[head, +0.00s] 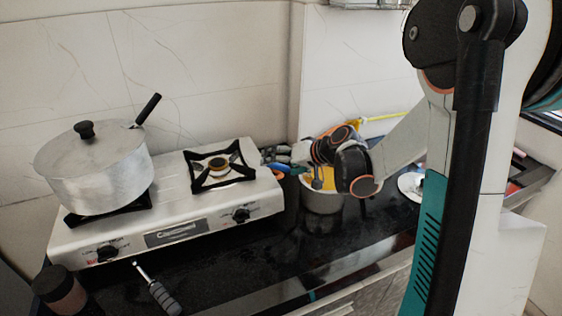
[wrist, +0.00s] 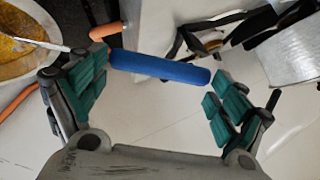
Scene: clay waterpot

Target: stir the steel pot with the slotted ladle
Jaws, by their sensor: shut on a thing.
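An open grey metal pot (head: 322,200) with yellow contents stands on the counter just right of the stove. Its rim and yellow food show at the upper left of the wrist view (wrist: 28,72). The ladle has a blue handle (wrist: 160,68) and a thin metal shaft (wrist: 35,43) reaching over the pot; its slotted end is not clearly visible. My gripper (wrist: 155,95) is shut on the ladle, its blue handle crossing between the fingers. In the head view my gripper (head: 312,165) is beside and above the pot, partly hidden by my arm.
A lidded pot (head: 95,170) with a black handle sits on the left burner of the white stove (head: 165,228). The right burner (head: 218,168) is empty. A dark jar (head: 60,290) and a grey-handled tool (head: 160,295) are in front. A white plate (head: 410,186) lies at right.

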